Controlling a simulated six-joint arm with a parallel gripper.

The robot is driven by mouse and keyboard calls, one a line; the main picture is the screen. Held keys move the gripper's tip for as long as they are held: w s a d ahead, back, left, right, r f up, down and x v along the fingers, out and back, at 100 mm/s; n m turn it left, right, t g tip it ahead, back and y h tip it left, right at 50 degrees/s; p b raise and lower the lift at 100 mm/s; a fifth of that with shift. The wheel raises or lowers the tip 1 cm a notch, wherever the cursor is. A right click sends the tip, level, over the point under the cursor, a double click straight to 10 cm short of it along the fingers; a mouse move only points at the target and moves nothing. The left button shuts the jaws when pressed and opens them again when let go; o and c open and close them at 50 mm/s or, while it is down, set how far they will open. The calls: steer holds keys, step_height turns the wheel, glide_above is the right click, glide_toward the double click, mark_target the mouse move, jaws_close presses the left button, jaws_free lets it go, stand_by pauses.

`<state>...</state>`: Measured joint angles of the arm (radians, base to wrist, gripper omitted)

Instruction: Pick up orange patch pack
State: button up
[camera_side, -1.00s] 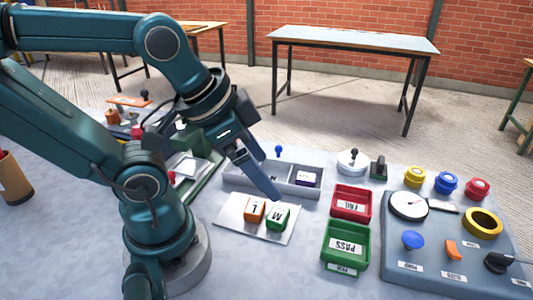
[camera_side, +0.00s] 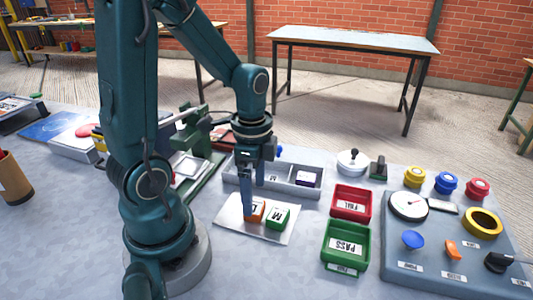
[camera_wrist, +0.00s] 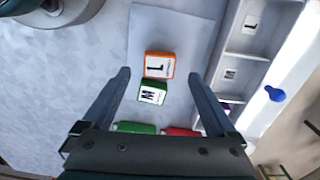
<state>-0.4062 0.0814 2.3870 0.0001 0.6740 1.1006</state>
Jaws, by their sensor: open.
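The orange patch pack (camera_side: 256,211), marked L, lies on a white sheet (camera_side: 229,223) on the bench. It also shows in the wrist view (camera_wrist: 159,64). The green pack (camera_side: 278,217), marked M, lies beside it, at the lower side in the wrist view (camera_wrist: 153,93). My gripper (camera_side: 253,204) is above the sheet by the orange pack, and one finger hides part of it in the side view. In the wrist view the open fingers (camera_wrist: 160,75) stand wide apart on either side of the two packs, with nothing between them held.
A grey divided tray (camera_side: 268,183) with a purple pack (camera_side: 307,178) stands behind the sheet. The red FAIL bin (camera_side: 351,203) and green PASS bin (camera_side: 345,246) are to the right, then a grey panel (camera_side: 465,278) with knobs.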

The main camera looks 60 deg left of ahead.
mark_target(254, 206)
steer(key=shift+f, duration=1.8)
steer(key=c, duration=1.4)
